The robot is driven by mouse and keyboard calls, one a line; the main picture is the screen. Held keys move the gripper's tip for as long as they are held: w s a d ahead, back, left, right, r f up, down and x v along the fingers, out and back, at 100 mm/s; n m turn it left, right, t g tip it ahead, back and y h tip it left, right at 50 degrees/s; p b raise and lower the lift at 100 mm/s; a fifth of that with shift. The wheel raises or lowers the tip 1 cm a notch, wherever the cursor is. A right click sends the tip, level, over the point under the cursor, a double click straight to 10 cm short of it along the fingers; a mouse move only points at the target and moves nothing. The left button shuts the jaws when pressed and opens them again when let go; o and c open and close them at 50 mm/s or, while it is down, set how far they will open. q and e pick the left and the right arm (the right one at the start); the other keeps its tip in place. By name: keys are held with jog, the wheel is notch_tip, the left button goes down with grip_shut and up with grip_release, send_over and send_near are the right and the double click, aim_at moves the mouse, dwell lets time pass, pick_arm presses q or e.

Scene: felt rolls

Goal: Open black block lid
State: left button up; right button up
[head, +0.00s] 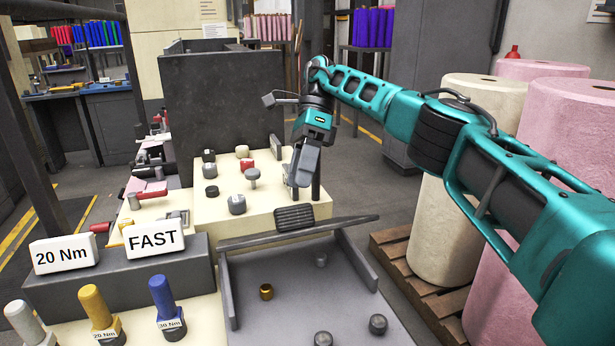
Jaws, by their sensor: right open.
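A large black block (222,105) stands upright behind a cream panel with knobs (270,215). I cannot tell whether its lid is a separate part or how it sits. My right gripper (303,183) points down over the right end of the cream panel, in front of and to the right of the block. It is open, with nothing seen between its fingers. A black ribbed grip (294,217) sits just below it, on the dark bar at the back of a grey tray (295,270). I cannot tell whether the fingers touch the panel. My left gripper is not in view.
The tray holds a brass-coloured piece (266,291) and several grey ones. At the left are signs reading 20 Nm (65,254) and FAST (154,240), with several coloured handles in front. Large felt rolls (455,190) stand on a pallet (425,300) beside my right arm.

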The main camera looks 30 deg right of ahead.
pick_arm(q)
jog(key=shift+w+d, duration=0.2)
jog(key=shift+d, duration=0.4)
pick_arm(e)
jog(key=shift+w+d+r, duration=0.2)
jog(key=shift+d+r, duration=0.05)
jog(key=shift+r, duration=0.2)
